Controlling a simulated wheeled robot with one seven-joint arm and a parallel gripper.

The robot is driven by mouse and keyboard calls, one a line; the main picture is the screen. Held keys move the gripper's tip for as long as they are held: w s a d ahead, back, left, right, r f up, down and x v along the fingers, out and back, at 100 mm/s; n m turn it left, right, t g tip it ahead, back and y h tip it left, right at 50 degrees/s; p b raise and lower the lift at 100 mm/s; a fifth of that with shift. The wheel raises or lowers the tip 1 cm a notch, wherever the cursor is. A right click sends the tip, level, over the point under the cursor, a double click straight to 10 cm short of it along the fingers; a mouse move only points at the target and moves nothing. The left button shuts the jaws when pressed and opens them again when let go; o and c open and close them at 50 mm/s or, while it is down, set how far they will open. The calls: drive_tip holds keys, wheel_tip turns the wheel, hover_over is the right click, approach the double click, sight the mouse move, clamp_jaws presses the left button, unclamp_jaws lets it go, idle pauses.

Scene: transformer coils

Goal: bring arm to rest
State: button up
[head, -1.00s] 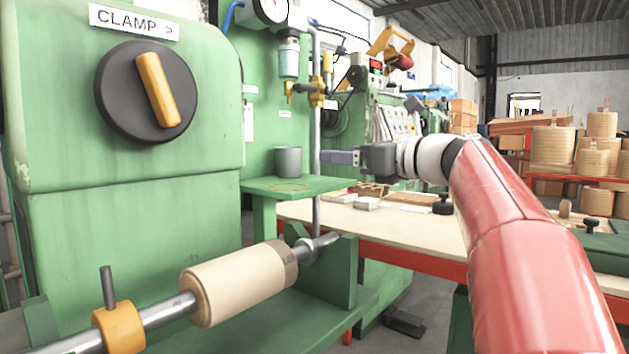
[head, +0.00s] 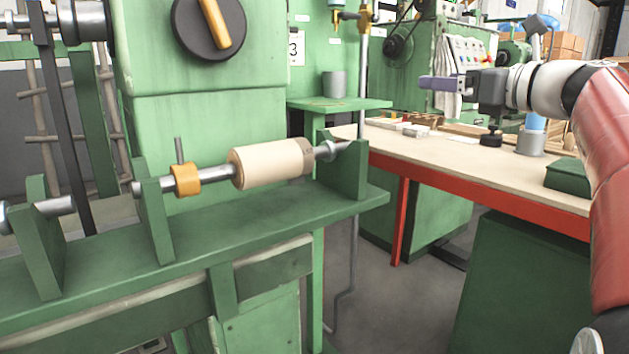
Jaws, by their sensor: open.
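My gripper (head: 440,83) is in the upper right of the head view, with its purple-grey fingers pointing left. It is seen side-on, is open, and holds nothing that I can see. It hangs in front of the green machine at the back, above the wooden-topped table (head: 540,180) in the picture. My red and white arm reaches it from the right edge, bent at the elbow. The gap between the fingers is hidden by the viewing angle.
A green winding machine (head: 190,125) stands at left, with a pale cylinder (head: 268,165) and an orange collar (head: 186,180) on its shaft. A grey cup (head: 334,84) stands on a green shelf (head: 350,104). A black knob (head: 491,138) is on the table. Grey floor (head: 400,300) shows between.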

drive_tip(key=s+a+f+n+g+h+p, duration=0.2)
drive_tip(key=s+a+f+n+g+p, duration=0.1)
drive_tip(key=s+a+f+n, duration=0.3)
drive_tip(key=s+a+f+n+g+h+p, duration=0.2)
drive_tip(key=s+a+f+n+g+h, duration=0.15)
drive_tip(key=s+f+n, duration=0.35)
drive_tip(key=s+d+f+n+g+h+p, duration=0.2)
drive_tip(key=s+f+n+h+p, duration=0.2)
drive_tip(key=s+f+n, duration=1)
wheel_tip(320, 180, down, 3)
drive_tip(key=shift+s+f+n+h+p, duration=0.1)
drive_tip(key=shift+s+n+h+p, duration=0.25)
drive_tip(key=shift+n+h, duration=0.25)
